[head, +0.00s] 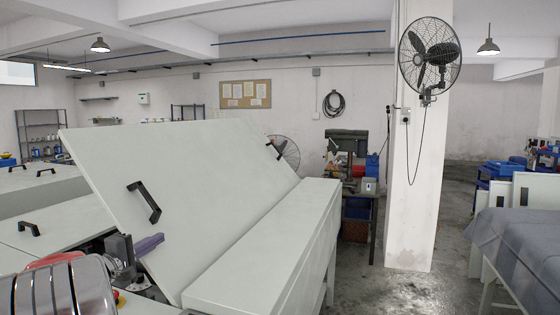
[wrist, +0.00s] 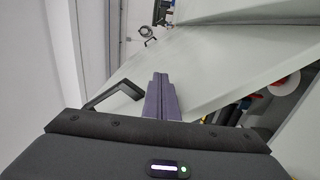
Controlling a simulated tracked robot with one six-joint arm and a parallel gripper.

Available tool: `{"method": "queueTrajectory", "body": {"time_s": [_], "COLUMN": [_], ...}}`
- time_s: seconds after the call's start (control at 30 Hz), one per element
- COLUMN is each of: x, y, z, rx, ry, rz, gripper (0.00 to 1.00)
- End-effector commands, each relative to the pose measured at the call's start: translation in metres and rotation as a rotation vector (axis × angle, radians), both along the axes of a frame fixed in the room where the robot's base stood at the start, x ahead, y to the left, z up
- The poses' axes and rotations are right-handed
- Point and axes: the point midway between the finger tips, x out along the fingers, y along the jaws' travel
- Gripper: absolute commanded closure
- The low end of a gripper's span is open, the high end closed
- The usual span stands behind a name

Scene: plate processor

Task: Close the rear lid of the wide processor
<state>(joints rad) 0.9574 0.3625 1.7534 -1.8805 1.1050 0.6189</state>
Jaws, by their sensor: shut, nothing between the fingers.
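The wide processor (head: 262,245) is a long pale grey-green machine. Its raised lid (head: 195,165) stands tilted open, a large flat panel with a near black handle (head: 144,203) and a far black handle (head: 273,148). My gripper (head: 150,244) has purple fingers pressed together with nothing between them. It is by the near lower part of the lid, below the near handle. In the wrist view the shut fingers (wrist: 160,92) point along the lid face (wrist: 200,65), with the near handle (wrist: 112,92) just left of them. I cannot tell whether they touch the lid.
Other pale lids with black handles lie flat at left (head: 55,225). A white pillar (head: 418,150) with a wall fan (head: 430,55) stands right of the machine. A cloth-covered table (head: 515,255) is at far right. The floor (head: 400,290) between is clear.

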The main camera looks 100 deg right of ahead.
Motion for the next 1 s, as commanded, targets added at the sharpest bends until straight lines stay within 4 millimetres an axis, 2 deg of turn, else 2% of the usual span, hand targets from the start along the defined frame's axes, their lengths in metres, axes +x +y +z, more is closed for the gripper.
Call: {"method": "queueTrajectory", "body": {"time_s": [0.37,0.8,1.0], "x": [0.002,0.027,0.03], "y": [-0.001,-0.012,-0.013], "z": [-0.002,-0.024,-0.026], "rx": [0.001,0.003,0.001], "ry": [0.001,0.0,0.0], "rz": [-0.001,0.001,-0.001], "gripper": [1.0,1.0,1.0]}}
